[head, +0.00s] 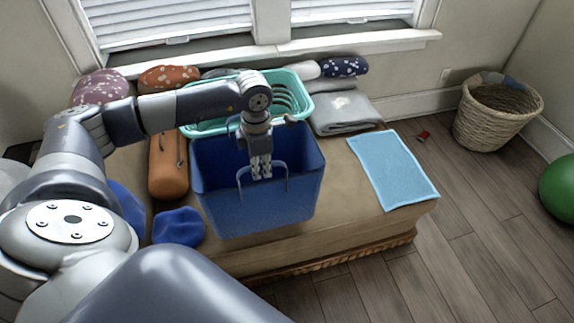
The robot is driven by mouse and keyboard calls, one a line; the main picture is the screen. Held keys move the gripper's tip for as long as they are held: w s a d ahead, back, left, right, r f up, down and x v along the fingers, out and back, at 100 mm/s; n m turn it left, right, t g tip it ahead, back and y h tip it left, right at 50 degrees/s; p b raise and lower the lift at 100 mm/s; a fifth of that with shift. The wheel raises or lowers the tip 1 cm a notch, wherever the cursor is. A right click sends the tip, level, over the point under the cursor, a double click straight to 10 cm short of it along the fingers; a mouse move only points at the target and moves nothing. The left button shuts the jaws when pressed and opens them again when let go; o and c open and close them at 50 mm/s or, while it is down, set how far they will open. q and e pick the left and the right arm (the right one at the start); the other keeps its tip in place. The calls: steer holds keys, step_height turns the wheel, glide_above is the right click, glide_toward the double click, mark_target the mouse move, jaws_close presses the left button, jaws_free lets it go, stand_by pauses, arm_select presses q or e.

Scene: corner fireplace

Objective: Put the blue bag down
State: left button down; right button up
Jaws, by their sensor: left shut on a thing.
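The blue bag (258,208) is an open-topped, boxy tote with two loop handles, upright in front of the turquoise basket in the head view. My left gripper (261,172) reaches in from the left and points down over the bag's opening. It is shut on the bag, apparently at a handle; the fingers hide the exact contact. The bag's lower part covers the front of the tan bench (345,222). I cannot tell whether its base touches the bench. My right gripper is not in view.
A turquoise basket (296,92) stands behind the bag. A light blue cloth (392,168) lies flat on the bench's right end, near a folded grey blanket (345,112). An orange-brown roll (168,165) and dark blue cloth (179,227) lie left. A wicker basket (497,115) stands on the floor.

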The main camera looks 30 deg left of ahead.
mark_target(287, 169)
arm_select(q)
steer(key=shift+w+d+f+p, duration=0.3)
steer(key=shift+w+d+f, duration=0.35)
steer(key=shift+w, duration=0.45)
steer(key=shift+w+d+f+p, duration=0.25)
steer(key=shift+w+d+f, duration=0.4)
steer(key=shift+w, duration=0.4)
steer(key=shift+w+d+f+p, duration=0.3)
steer(key=shift+w+d+f, duration=0.2)
steer(key=shift+w+f, duration=0.45)
steer(key=c, duration=1.8)
jaws_free()
steer(key=shift+w+r, duration=0.1)
steer(key=shift+w, duration=0.05)
steer(key=shift+r, duration=0.1)
